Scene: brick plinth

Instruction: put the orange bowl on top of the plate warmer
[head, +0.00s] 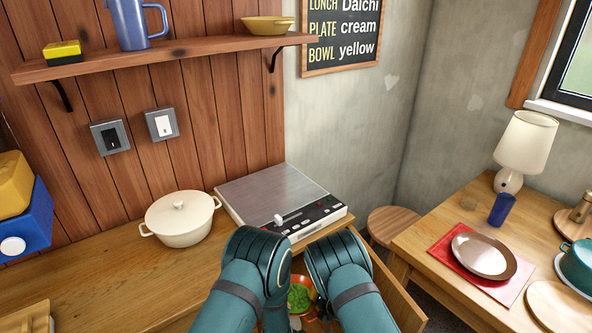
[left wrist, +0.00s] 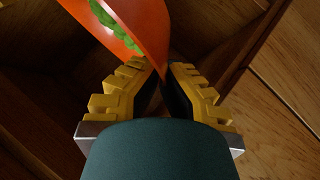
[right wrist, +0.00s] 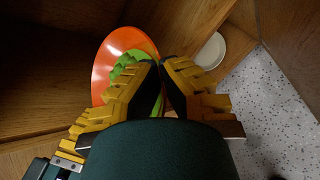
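The orange bowl (head: 299,297), with green food in it, is low inside an open drawer below the counter. It shows in the left wrist view (left wrist: 150,25) and the right wrist view (right wrist: 112,62). My left gripper (left wrist: 164,72) is closed with the bowl's rim between its fingertips. My right gripper (right wrist: 162,68) is closed at the opposite rim. In the head view my forearms hide both sets of fingers and much of the bowl. The plate warmer (head: 268,190), a flat steel-topped box with a front control panel, stands on the counter; its top is bare.
A lidded cream pot (head: 180,218) stands left of the warmer. A white dish (right wrist: 210,50) lies near the bowl. The drawer's wooden wall (head: 392,285) is close to my right arm. A shelf (head: 165,58) hangs above. A side table at right holds a plate (head: 484,254) and lamp.

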